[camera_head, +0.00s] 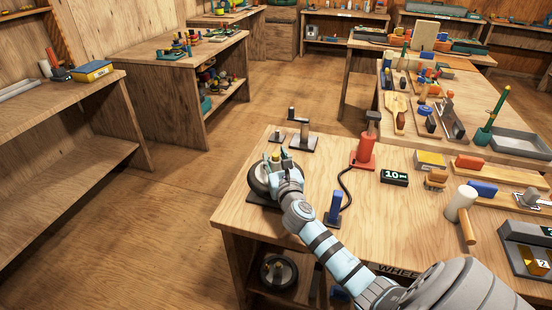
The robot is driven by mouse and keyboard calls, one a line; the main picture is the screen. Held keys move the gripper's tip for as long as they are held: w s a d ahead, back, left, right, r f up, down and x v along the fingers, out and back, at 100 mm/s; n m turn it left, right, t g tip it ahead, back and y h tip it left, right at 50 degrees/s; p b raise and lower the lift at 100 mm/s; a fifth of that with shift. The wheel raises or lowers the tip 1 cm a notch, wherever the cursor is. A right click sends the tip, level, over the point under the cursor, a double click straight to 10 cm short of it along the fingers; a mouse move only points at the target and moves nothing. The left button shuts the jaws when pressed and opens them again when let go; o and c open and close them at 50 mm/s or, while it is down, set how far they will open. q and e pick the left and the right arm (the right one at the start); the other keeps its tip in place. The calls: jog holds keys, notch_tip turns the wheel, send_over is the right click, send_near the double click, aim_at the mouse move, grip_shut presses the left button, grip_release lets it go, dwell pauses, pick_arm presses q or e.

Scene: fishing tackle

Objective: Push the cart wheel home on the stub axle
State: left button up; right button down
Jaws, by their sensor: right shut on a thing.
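The cart wheel (257,182) is a dark, round disc with a grey face near the left front edge of the wooden workbench (240,214). My right arm reaches in from the lower right. Its gripper (277,163) is at the wheel and is shut on it, covering the wheel's middle and right side. The stub axle cannot be made out; the gripper and wheel may hide it. I cannot tell how far the wheel sits on any axle. My left gripper is out of view.
Behind the gripper stands a dark bracket with a crank-like top (303,140). A red pump (364,150) with a black hose, a blue post (335,206) and a display reading 10 (394,177) stand right of it. A mallet (461,204) lies further right. Another wheel (278,270) is on the lower shelf.

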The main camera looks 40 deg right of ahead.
jog(key=shift+f+b, duration=0.6)
jog(key=shift+f, duration=0.1)
jog(key=c, duration=1)
grip_release()
jog(key=shift+r, duration=0.1)
jog(key=shift+s, duration=0.1)
jog(key=v, duration=1.2)
